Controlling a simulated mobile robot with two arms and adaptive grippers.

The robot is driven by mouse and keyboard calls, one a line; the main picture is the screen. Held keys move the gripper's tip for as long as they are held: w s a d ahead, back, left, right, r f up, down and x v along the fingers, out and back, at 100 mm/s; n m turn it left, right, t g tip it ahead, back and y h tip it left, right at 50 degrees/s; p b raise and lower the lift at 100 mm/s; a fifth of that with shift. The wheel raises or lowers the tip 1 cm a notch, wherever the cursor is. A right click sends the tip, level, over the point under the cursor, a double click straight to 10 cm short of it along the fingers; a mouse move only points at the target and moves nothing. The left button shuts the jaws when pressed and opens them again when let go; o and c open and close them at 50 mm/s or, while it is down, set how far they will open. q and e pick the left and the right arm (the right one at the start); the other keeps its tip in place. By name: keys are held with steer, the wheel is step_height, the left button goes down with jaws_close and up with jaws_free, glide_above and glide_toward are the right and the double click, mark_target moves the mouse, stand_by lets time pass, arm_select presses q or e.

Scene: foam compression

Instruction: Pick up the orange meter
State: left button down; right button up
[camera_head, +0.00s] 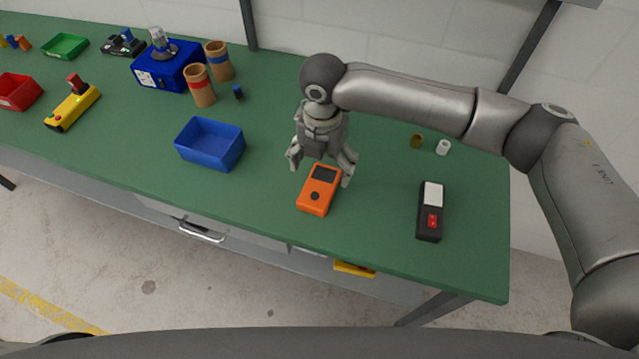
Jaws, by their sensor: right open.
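The orange meter (317,197) lies on the green table near its front edge, with a dark screen at its far end and a dark round knob below it. My right gripper (321,172) is open and points down over the far end of the meter. Its fingers are spread to the left and right of the meter. I cannot tell whether a finger touches it. My left gripper is not in view.
A blue bin (210,144) stands left of the meter. A black device with a red switch (430,211) lies to the right. Small cylinders (442,147) stand behind it. Cardboard tubes (200,86), a blue box (165,74) and a yellow control box (73,108) stand farther left.

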mark_target(320, 185)
steer(key=shift+f, duration=0.75)
steer(key=shift+f+p, duration=0.3)
steer(key=shift+p, duration=0.15)
steer(key=f, duration=0.1)
steer(key=f+p, duration=0.1)
steer(key=f, duration=0.1)
steer(key=shift+s+a+f+p, duration=0.25)
steer(key=shift+s+f+p, duration=0.05)
steer(key=shift+f, duration=0.5)
steer(key=shift+w, duration=0.1)
steer(key=c, duration=1.2)
